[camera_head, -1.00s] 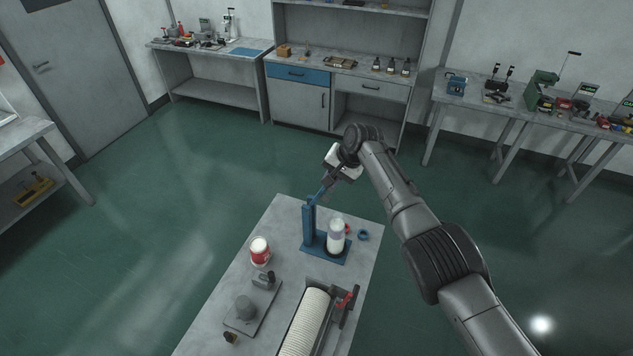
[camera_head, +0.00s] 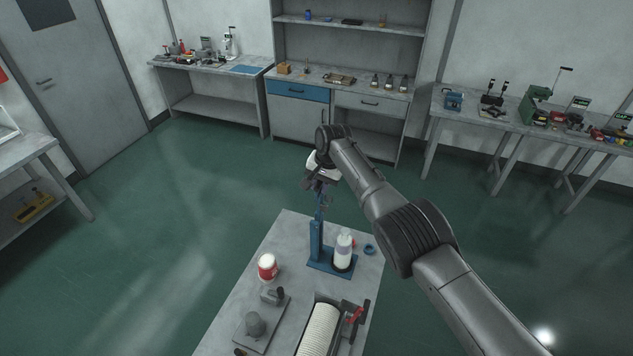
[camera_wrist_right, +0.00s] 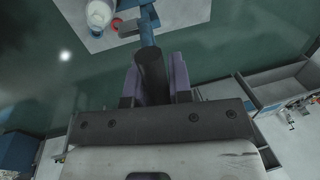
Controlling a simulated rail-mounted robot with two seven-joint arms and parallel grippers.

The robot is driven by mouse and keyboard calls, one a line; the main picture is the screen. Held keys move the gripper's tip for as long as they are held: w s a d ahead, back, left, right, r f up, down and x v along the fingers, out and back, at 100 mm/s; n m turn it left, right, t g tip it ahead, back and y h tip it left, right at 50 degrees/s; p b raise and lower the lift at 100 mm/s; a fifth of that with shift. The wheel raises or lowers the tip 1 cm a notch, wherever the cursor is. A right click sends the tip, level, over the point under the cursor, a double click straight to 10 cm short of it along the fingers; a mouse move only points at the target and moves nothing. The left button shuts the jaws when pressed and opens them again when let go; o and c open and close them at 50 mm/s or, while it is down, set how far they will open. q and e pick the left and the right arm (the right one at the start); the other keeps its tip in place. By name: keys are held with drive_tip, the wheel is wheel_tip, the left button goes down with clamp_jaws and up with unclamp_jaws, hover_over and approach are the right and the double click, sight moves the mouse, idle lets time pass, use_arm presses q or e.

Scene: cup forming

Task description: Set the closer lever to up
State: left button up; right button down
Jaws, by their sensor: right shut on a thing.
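The closer (camera_head: 316,242) is a blue upright post on a blue base plate (camera_head: 325,265), on the near table. Its blue lever (camera_head: 319,208) rises steeply from the top of the post. My right gripper (camera_head: 318,187) is above the post, at the lever's upper end. In the right wrist view, my right gripper (camera_wrist_right: 153,88) is shut on the lever's dark round grip (camera_wrist_right: 151,72). The blue lever arm (camera_wrist_right: 146,32) runs from it towards the table. My left gripper is out of view.
Benches line the far wall. The floor between is clear.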

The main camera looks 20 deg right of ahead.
drive_tip(key=shift+a+f, duration=0.1)
drive_tip(key=shift+a, duration=0.1)
drive_tip(key=c, duration=1.1)
unclamp_jaws()
drive_tip(key=shift+a, duration=0.1)
drive_tip(key=shift+d+r+p, duration=0.2)
drive_tip(key=shift+r+p, duration=0.3)
drive_tip(key=shift+r, duration=0.15)
wheel_tip(320, 180, up, 2)
drive_tip(key=shift+s+d+r+p, duration=0.1)
drive_tip(key=shift+s+d+p, duration=0.05)
drive_tip(key=shift+p, duration=0.75)
wheel_tip(320, 180, up, 10)
drive_tip(key=s+d+b, duration=0.1)
drive_tip(key=b, duration=0.2)
drive_tip(key=shift+s+d, duration=0.2)
drive_tip(key=shift+s, duration=0.05)
